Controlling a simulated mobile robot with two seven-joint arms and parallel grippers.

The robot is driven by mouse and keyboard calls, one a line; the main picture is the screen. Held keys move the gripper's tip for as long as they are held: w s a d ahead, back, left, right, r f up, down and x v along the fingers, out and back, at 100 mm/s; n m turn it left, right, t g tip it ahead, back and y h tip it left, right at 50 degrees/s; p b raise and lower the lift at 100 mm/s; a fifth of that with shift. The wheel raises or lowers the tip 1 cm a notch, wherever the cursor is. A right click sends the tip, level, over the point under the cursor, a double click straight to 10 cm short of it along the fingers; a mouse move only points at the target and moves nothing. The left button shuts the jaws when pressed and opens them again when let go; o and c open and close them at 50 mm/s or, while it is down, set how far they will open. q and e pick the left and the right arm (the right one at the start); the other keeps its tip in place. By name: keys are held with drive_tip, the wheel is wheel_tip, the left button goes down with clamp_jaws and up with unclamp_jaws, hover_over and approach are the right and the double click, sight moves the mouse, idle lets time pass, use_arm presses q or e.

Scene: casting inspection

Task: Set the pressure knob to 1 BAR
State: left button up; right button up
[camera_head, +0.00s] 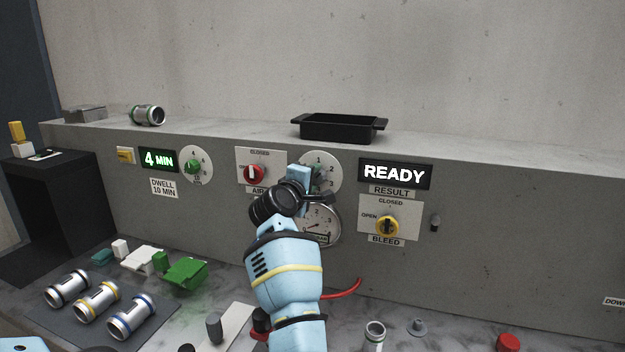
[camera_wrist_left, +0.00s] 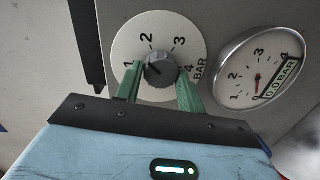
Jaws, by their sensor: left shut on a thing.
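The pressure knob (camera_wrist_left: 161,71) is a grey round knob on a white dial (camera_wrist_left: 183,30) marked 1 to 4 BAR. My left gripper (camera_wrist_left: 160,78) is shut on the knob, with one green finger on each side. The knob's mark points to the upper left, near the 1; I cannot tell if it is exactly on it. In the head view my left gripper (camera_head: 316,174) covers most of the knob and part of the dial (camera_head: 326,157). The pressure gauge (camera_wrist_left: 258,70) beside the dial has a label reading 0.0 BAR. My right gripper is not in view.
A black tray (camera_head: 339,129) stands on the ledge above. Several castings (camera_head: 97,301) lie on a mat at the lower left.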

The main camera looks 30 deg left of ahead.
use_arm(q)
drive_tip(key=n, duration=0.6)
drive_tip(key=shift+f+t, duration=0.2)
drive_tip(key=shift+t, duration=0.1)
idle(0.4)
drive_tip(key=o, duration=1)
drive_tip(key=shift+c, duration=0.2)
drive_tip(key=shift+s, duration=0.1)
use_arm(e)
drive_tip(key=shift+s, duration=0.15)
